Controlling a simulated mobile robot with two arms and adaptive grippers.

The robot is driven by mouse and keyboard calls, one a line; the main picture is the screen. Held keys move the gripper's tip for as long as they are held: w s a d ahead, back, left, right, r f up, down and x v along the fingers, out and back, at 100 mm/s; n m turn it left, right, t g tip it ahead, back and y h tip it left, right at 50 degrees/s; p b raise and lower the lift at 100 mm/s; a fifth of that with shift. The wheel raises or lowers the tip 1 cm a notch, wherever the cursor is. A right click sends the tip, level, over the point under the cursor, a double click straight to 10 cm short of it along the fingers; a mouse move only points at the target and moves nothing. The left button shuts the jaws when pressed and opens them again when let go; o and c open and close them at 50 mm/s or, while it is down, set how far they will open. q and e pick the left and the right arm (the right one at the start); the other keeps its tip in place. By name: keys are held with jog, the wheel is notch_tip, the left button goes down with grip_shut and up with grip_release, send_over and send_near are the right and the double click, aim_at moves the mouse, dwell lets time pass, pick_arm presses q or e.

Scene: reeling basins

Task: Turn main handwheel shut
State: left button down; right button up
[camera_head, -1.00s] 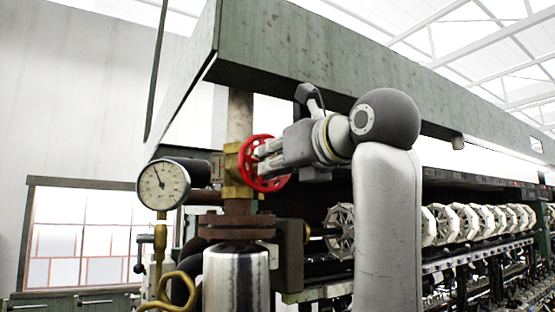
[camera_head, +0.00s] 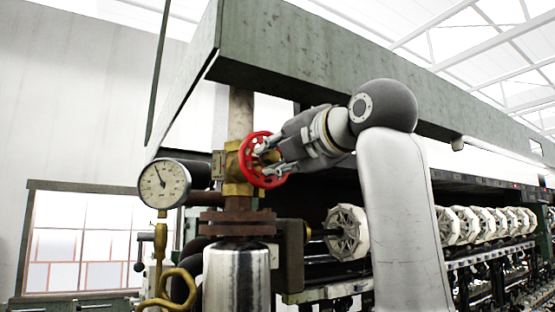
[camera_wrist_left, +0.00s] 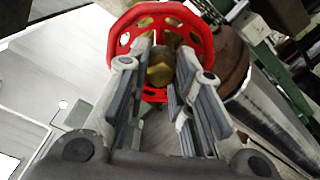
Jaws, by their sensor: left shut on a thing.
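The red main handwheel (camera_head: 245,161) sits on a brass valve (camera_head: 233,168) on the upright pipe, its face turned to the right. My left gripper (camera_head: 266,160) reaches it from the right, with its fingers shut on the wheel. In the left wrist view the red wheel (camera_wrist_left: 199,31) fills the top, with its brass hub between the two fingers (camera_wrist_left: 160,68). The fingers stand apart, one on each side of the hub. The exact finger contact with the rim is hidden. My right gripper is in neither view.
A round pressure gauge (camera_head: 164,184) stands left of the valve. A shiny metal cylinder (camera_head: 236,280) is below the flange. A green beam (camera_head: 330,65) runs above my arm, and a row of white reels (camera_head: 347,232) lies behind it.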

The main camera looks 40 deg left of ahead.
pick_arm(q)
jog(key=m+b, duration=0.1)
jog(key=m, duration=0.4)
jog(key=shift+f, duration=0.1)
jog(key=m+b, duration=0.1)
jog(key=m, duration=0.2)
jog(key=shift+m, duration=0.3)
jog(key=m+b, duration=0.1)
jog(key=m, duration=0.3)
jog(key=shift+m, duration=0.4)
jog(key=m+b, duration=0.1)
jog(key=m, duration=0.1)
jog(key=shift+m, duration=0.4)
jog(key=c, duration=1.4)
grip_release()
jog(key=shift+o, duration=0.2)
